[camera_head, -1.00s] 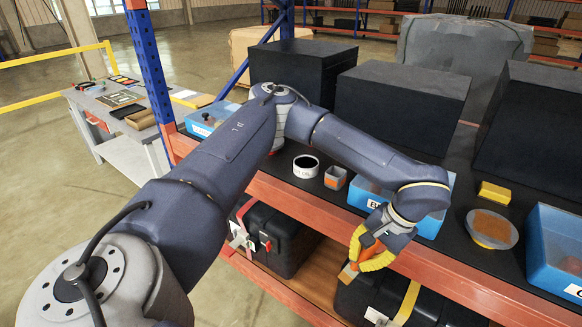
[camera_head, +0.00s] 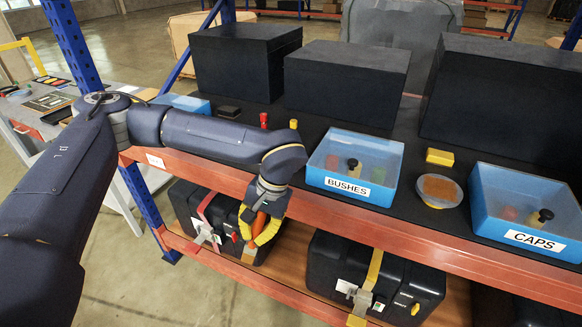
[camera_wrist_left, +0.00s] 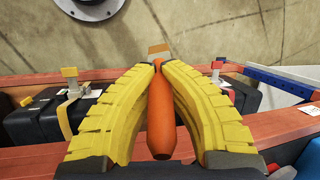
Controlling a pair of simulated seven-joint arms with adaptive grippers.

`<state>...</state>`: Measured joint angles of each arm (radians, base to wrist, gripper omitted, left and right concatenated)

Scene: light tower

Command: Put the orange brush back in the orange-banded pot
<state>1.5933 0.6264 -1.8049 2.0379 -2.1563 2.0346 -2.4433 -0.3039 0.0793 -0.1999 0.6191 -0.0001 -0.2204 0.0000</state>
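The orange brush (camera_head: 259,222) has a rounded orange handle and a tan tip. My left gripper (camera_head: 256,234) has yellow fingers shut on it, in front of the shelf's orange edge and left of the BUSHES bin. In the left wrist view the brush (camera_wrist_left: 161,120) lies between the finger pads of the gripper (camera_wrist_left: 157,66), its tan tip beyond the fingertips. I see no orange-banded pot now; my forearm covers the area left of the BUSHES bin. A red upright piece (camera_head: 263,120) and a yellow one (camera_head: 294,124) show above the forearm, their bases hidden. My right gripper is out of view.
The blue BUSHES bin (camera_head: 320,174) and CAPS bin (camera_head: 490,220) stand on the black shelf. A yellow block (camera_head: 440,157) and a round dish with an orange-brown top (camera_head: 438,190) lie between them. Large black boxes (camera_head: 345,85) stand behind. Black cases (camera_head: 375,280) sit below.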

